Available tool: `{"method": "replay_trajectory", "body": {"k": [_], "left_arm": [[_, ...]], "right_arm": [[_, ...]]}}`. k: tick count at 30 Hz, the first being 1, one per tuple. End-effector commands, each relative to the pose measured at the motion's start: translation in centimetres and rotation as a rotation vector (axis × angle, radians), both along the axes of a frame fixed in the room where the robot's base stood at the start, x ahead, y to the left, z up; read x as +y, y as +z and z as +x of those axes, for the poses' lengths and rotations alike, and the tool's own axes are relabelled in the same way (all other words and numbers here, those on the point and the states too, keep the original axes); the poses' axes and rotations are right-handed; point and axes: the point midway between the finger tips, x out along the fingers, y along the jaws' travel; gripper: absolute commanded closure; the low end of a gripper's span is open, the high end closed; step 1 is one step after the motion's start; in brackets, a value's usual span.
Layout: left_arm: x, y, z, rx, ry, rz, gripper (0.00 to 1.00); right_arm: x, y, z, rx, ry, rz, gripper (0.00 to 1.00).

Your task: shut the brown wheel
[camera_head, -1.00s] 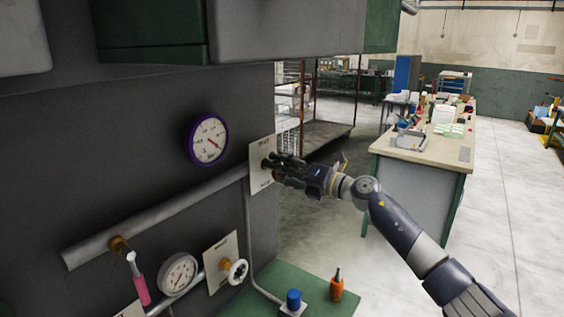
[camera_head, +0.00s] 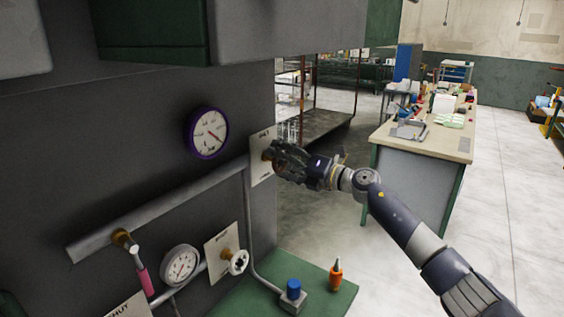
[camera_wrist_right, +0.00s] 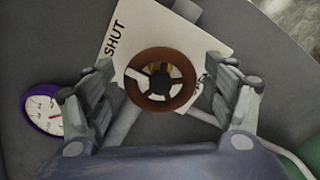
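The brown wheel (camera_wrist_right: 160,80) is a ring with a dark hub and spokes. It sits in front of a white plate (camera_wrist_right: 190,35) marked SHUT at one side; the other marking is partly covered by the wheel and my finger. My right gripper (camera_wrist_right: 162,88) is open, with one finger on each side of the wheel and a visible gap to the rim. In the head view my right gripper (camera_head: 276,155) is at the plate (camera_head: 259,168) and hides most of the wheel. My left gripper is not in view.
A purple-rimmed gauge (camera_head: 207,132) is left of the plate, above a slanting grey pipe (camera_head: 160,210). Below are a white wheel (camera_head: 238,262), a white gauge (camera_head: 181,265) and a pink-handled lever (camera_head: 146,281). A blue knob (camera_head: 293,288) and orange bottle (camera_head: 335,274) stand on the green bench.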

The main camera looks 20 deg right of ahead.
Motion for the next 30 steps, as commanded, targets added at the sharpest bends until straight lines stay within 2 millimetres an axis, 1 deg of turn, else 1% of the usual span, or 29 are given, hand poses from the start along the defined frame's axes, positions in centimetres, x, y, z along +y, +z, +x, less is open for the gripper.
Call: {"method": "replay_trajectory", "body": {"k": [8, 11, 14, 16, 24, 30], "left_arm": [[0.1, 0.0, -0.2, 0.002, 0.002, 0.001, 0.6], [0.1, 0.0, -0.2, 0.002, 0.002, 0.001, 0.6], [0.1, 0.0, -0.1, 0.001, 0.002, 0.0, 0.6], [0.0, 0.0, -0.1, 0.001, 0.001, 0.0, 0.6], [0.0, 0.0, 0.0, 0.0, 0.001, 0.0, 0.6], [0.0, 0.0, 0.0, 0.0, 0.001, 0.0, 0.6]], "right_arm": [[0.0, -0.1, -0.1, 0.001, 0.001, -0.003, 0.21], [-0.4, -0.2, -0.5, 0.0, 0.001, -0.004, 0.21], [-1.3, -0.3, -1.5, 0.001, 0.0, -0.006, 0.21], [-2.0, -0.3, -2.5, 0.002, 0.0, -0.008, 0.21], [-5.6, -0.3, -7.1, 0.003, -0.002, -0.006, 0.21], [-7.0, -0.2, -8.9, 0.003, 0.0, -0.002, 0.21]]}}
